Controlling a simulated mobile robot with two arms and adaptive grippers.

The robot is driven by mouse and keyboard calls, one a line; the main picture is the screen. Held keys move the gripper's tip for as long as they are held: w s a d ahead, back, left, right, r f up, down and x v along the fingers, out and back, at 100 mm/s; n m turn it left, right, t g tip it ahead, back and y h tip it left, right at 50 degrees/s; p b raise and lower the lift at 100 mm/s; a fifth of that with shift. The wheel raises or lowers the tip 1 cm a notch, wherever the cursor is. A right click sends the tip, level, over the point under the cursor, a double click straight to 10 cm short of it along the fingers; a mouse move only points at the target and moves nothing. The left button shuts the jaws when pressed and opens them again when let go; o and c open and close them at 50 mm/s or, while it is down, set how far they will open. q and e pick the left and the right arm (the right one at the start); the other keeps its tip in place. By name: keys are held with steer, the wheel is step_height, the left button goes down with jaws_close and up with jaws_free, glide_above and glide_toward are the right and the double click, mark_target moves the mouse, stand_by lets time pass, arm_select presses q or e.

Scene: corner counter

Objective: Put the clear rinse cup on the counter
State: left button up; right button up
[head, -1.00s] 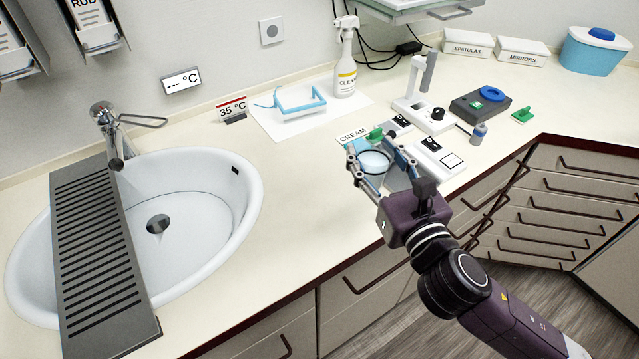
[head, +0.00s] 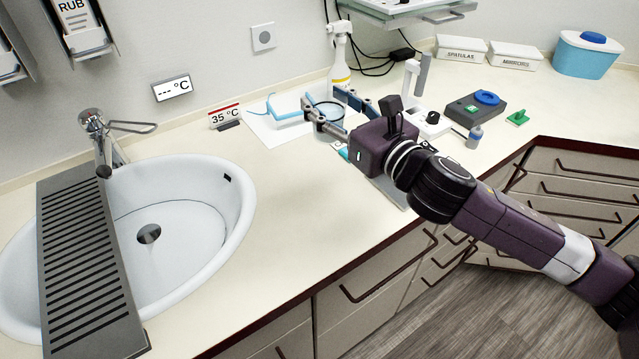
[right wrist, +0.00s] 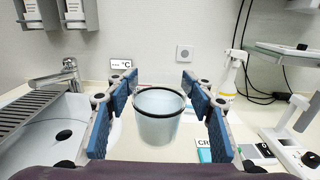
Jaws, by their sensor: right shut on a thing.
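The clear rinse cup (head: 330,114), a bluish see-through tumbler with a dark rim, is between the fingers of my right gripper (head: 324,100). In the right wrist view the cup (right wrist: 158,120) stands upright between the two blue finger pads. The gripper is shut on it. In the head view the cup is over the back part of the cream counter (head: 280,210), near the white sheet (head: 275,130). The fingers hide its lower part, and I cannot tell its exact height above the surface. My left gripper is not in view.
The sink (head: 195,260) with a grey slatted board (head: 85,260) is on the left. A light-blue frame (head: 290,118) lies on the sheet, with a spray bottle (head: 340,65) behind. Devices stand to the right. The counter between sink and gripper is clear.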

steer(key=shift+f+b, duration=0.95)
steer(key=shift+f, duration=8.45)
steer(key=shift+f, duration=0.1)
steer(key=o, duration=1.3)
steer(key=b+v, duration=0.2)
steer(key=v, duration=0.9)
steer(key=shift+s+d, duration=0.1)
steer(key=shift+s, duration=0.05)
steer(key=shift+s+d, duration=0.2)
steer(key=shift+s, duration=0.1)
